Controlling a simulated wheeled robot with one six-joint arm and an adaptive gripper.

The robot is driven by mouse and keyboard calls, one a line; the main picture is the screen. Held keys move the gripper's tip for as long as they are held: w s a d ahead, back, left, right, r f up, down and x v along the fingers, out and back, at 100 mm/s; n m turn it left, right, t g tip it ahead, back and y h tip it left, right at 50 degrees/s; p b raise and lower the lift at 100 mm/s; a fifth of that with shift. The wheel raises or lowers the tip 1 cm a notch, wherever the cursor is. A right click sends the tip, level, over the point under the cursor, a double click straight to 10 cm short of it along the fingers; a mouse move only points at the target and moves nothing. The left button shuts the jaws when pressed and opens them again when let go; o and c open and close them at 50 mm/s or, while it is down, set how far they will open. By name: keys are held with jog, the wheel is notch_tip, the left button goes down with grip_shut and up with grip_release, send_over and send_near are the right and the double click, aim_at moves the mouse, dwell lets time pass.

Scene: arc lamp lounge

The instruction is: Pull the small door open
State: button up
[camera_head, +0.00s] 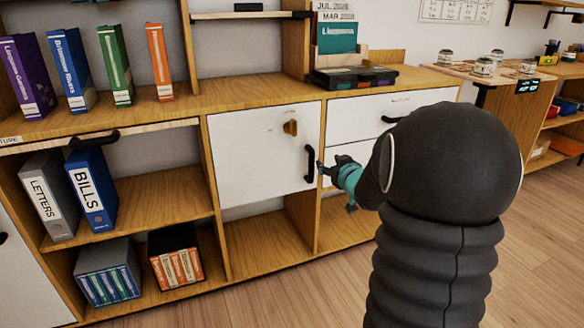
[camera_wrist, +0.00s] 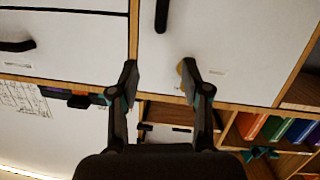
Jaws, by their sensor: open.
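The small white door (camera_head: 255,160) sits in the middle of the wooden cabinet and looks shut. Its black upright bar handle (camera_head: 309,163) is near its right edge, and a brass-coloured knob (camera_head: 290,127) sits higher up. My gripper (camera_head: 330,168) is just right of the handle, in front of the cabinet. In the wrist view, which appears upside down, my gripper (camera_wrist: 160,72) has its fingers spread with nothing between them. The handle (camera_wrist: 161,14) shows above and beyond the fingertips, apart from them. The knob (camera_wrist: 181,68) is partly hidden by the right finger.
White drawers (camera_head: 356,118) with black handles are right of the door, close to my gripper. Open shelves with binders (camera_head: 92,190) are on the left. A black tray (camera_head: 352,77) stands on the cabinet top. The wooden floor (camera_head: 270,295) in front is clear.

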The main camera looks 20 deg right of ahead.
aim_at(313, 168)
jog(key=w+d+f+n+t+y+b, duration=0.15)
jog(key=d+f+y, duration=0.3)
jog(key=f, duration=0.45)
jog(key=shift+t, duration=0.25)
jog(key=x, duration=0.9)
jog(key=a+x, duration=0.1)
jog(key=x, duration=0.3)
jog(key=shift+w, duration=0.2)
jog(key=shift+c, duration=0.2)
grip_shut()
